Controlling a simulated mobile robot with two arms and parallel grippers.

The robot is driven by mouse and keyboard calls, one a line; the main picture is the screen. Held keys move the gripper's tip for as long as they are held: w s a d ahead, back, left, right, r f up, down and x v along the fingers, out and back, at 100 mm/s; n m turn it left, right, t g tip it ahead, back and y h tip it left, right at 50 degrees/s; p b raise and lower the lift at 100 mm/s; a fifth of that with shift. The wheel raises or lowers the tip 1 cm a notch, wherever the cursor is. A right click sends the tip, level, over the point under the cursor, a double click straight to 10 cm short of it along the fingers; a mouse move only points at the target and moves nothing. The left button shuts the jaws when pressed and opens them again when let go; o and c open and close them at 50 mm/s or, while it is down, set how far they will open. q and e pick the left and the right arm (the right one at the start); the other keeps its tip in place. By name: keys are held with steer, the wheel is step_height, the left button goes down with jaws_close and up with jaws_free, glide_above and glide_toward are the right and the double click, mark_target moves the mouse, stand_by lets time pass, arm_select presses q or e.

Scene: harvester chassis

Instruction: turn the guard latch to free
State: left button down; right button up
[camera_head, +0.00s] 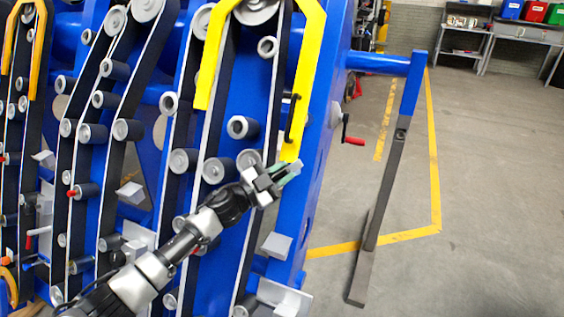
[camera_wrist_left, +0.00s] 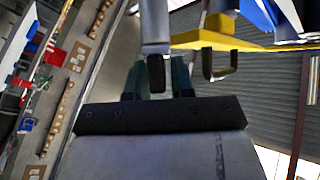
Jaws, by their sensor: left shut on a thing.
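The yellow guard (camera_head: 306,60) hangs over the belts at the right end of the blue chassis, with a black handle (camera_head: 291,118) on it. My left gripper (camera_head: 284,174) is at the guard's lower end, its green-padded fingers shut on a small part. In the left wrist view, the guard latch (camera_wrist_left: 156,72), a grey bar with a dark end, sits between the fingers of the left gripper (camera_wrist_left: 157,84). The yellow guard (camera_wrist_left: 215,42) and its black handle show just to the right. In the head view the fingers mostly hide the latch. My right gripper is not in view.
A crank with a red grip (camera_head: 354,140) sticks out right of the chassis. Several rollers and grey blocks (camera_head: 277,245) jut from the chassis around my left arm. The floor at right is open.

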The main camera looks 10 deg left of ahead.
arm_select(q)
steer(key=m+g+p, duration=0.3)
steer(key=m+g, duration=0.1)
steer(key=m, duration=0.1)
steer(key=shift+m+g+h+p, duration=0.35)
steer(key=shift+m+g+h, duration=0.05)
steer(key=shift+s+d+f+m+g+y+p, duration=0.1)
steer(key=shift+m+g+y+p, duration=0.3)
steer(key=shift+m+g+p, duration=0.5)
steer(key=shift+s+f+m+g+y+p, duration=0.1)
steer(key=shift+f+m+g+y+p, duration=0.1)
steer(key=shift+m+g, duration=0.35)
steer(key=shift+f+m+g+y+p, duration=0.1)
steer(key=shift+m+g+y+p, duration=0.2)
steer(key=shift+m, duration=0.35)
steer(key=shift+g, duration=0.25)
steer(key=c, duration=1.2)
jaws_free()
steer(key=shift+o, duration=0.2)
steer(key=b+v, duration=0.3)
steer(key=v, duration=0.7)
steer(key=shift+s+a+b, duration=0.15)
steer(key=shift+a+b, duration=0.15)
steer(key=shift+b, duration=0.05)
